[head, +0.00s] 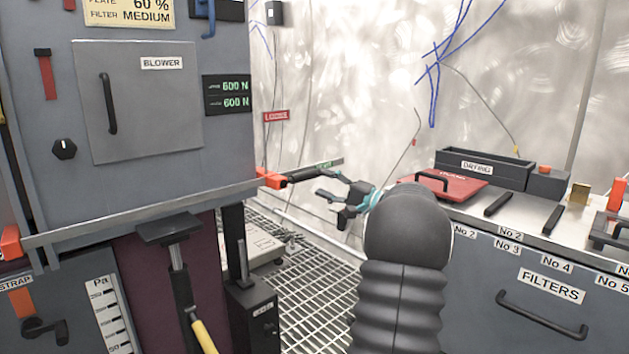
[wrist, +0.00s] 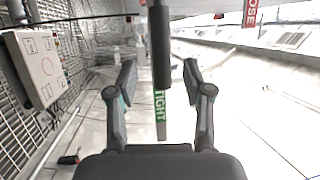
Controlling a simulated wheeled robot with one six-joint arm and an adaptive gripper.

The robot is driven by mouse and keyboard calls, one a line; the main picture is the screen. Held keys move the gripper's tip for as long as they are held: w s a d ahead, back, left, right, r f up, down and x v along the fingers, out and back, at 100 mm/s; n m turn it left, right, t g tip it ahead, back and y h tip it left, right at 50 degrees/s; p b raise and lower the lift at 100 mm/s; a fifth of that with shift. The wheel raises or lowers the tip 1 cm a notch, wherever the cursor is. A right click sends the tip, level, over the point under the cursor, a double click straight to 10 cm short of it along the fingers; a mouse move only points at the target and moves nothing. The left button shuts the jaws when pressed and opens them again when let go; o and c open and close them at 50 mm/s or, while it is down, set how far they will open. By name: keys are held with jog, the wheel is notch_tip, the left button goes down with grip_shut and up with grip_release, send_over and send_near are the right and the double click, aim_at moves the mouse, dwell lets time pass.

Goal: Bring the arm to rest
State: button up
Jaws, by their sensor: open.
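My gripper (head: 334,204) is open and empty in the middle of the head view, with my dark arm behind it at right. In the wrist view its two fingers (wrist: 160,82) stand apart. A black lever handle (head: 303,175) with an orange base points out from the blower cabinet's front rail, just above and left of my fingers. In the wrist view the black handle (wrist: 162,62) shows between the two fingers, without visible contact. A green TIGHT label (wrist: 160,112) lies beyond it.
The blower cabinet (head: 215,150) stands close at left. A bench with a red case (head: 450,184), a DRYING tray (head: 484,166) and a FILTERS drawer (head: 540,300) is at right. Grated floor (head: 310,290) lies between. A pale box (wrist: 42,68) is at left in the wrist view.

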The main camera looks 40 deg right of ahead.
jog(key=shift+v, duration=0.85)
